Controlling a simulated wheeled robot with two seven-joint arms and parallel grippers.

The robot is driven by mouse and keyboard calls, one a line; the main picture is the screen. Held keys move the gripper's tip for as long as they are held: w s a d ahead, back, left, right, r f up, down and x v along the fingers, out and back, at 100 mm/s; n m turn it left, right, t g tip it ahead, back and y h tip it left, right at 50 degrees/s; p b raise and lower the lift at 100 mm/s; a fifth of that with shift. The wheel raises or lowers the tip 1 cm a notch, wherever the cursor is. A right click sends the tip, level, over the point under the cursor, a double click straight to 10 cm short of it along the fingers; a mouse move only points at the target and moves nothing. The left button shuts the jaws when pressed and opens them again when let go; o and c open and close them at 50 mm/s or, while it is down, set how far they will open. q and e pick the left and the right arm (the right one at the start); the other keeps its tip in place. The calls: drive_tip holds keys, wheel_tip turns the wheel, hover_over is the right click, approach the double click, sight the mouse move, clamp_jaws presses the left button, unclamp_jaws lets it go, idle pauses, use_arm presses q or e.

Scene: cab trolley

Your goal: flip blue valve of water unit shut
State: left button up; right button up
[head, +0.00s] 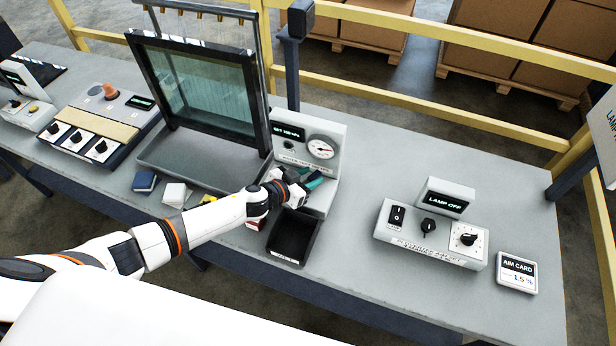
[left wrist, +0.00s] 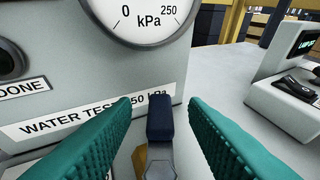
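The water unit (head: 333,132) is a grey box with a round pressure gauge (head: 321,147) and a small display, right of the glass-fronted tank. The gauge also shows at the top of the left wrist view (left wrist: 155,15). In that view the dark blue valve lever (left wrist: 160,120) stands between my teal fingers, with a hex nut and some brass at its base. My left gripper (head: 312,182) is at the unit's lower front; in the left wrist view (left wrist: 160,130) its fingers are open, with gaps on both sides of the lever. In the head view the gripper hides the valve. My right gripper is out of view.
A black open tray (head: 272,240) lies just below the gripper. The lamp unit (head: 385,232) with switch and knobs and an aim card (head: 517,272) stand to the right. The glass tank (head: 185,160) is to the left. Bench space between water unit and lamp unit is clear.

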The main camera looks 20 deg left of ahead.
use_arm(q)
drive_tip(key=shift+c, duration=0.3)
clamp_jaws()
